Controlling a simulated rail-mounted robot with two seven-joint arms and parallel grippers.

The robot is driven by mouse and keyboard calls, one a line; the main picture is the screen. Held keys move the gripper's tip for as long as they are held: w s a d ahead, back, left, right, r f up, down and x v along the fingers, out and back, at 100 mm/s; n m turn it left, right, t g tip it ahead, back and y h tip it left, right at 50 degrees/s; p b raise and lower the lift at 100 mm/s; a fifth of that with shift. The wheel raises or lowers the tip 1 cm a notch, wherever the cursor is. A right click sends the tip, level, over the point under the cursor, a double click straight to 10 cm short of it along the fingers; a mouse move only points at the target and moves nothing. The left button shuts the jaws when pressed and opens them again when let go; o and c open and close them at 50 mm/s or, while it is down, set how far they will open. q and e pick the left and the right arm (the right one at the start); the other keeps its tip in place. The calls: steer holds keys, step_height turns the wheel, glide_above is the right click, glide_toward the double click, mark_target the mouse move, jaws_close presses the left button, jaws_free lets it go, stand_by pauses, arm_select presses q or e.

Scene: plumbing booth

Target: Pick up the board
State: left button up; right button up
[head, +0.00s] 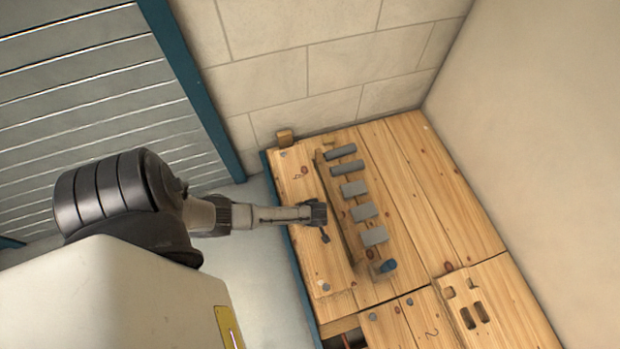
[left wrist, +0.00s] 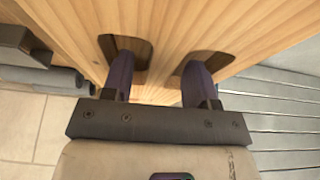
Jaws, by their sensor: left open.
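A long narrow wooden board (head: 341,215) lies raised on the pale plank top, beside a row of grey pieces. My left gripper (head: 318,214) comes in from the left, just left of this board. In the left wrist view, my left gripper (left wrist: 160,80) is open, its two dark fingers apart and pointing at a wood surface (left wrist: 165,30). Dark rounded shapes surround the fingertips; I cannot tell whether they are cutouts or shadows. Nothing shows held between the fingers. Whether the fingers touch the wood is unclear. My right gripper is out of view.
A panel with slots (head: 490,310) is front right. Block wall (head: 310,65) and slatted shutter (head: 90,90) bound the area.

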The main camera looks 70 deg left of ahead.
arm_select(q)
steer(key=shift+f, duration=0.25)
stand_by(0.4)
steer(key=shift+c, duration=0.3)
jaws_close()
stand_by(0.3)
